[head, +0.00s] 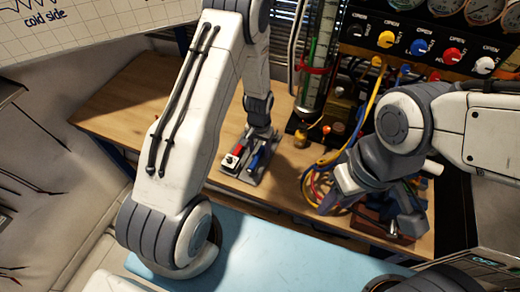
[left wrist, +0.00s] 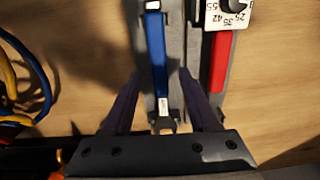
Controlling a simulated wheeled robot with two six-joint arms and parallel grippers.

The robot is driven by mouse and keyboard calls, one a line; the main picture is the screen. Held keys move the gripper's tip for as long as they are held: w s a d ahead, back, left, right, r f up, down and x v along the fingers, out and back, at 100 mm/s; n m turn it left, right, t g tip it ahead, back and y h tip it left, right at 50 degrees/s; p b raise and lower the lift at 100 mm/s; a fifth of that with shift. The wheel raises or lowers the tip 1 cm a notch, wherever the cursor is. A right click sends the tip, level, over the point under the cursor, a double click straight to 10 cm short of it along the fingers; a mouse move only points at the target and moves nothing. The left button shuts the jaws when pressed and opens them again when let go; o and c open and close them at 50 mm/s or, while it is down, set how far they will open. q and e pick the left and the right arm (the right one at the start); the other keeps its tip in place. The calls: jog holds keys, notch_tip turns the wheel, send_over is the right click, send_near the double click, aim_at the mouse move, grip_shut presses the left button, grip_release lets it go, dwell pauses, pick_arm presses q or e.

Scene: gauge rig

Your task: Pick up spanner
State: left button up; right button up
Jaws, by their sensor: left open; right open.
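The spanner has a blue handle (left wrist: 156,55) and a bare metal end (left wrist: 162,123). It lies in a grey holder (left wrist: 178,30) on the wooden bench, and its blue handle also shows in the head view (head: 253,161). My left gripper (head: 260,145) is above the holder. In the left wrist view my left gripper (left wrist: 160,88) is open, with one finger on each side of the spanner; whether they touch it I cannot tell. My right gripper (head: 372,208) is open at the right, over the bench, away from the spanner.
A red-handled tool (left wrist: 220,62) and a white numbered dial (left wrist: 228,14) sit beside the spanner. Coloured hoses (head: 312,178) and a glass column (head: 318,75) stand to the right. A brownish-red box (head: 372,226) is below my right gripper. The bench's left part (head: 125,110) is clear.

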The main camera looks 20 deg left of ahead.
pick_arm(q)
jog(key=shift+f, duration=0.35)
grip_shut()
dwell(1.2)
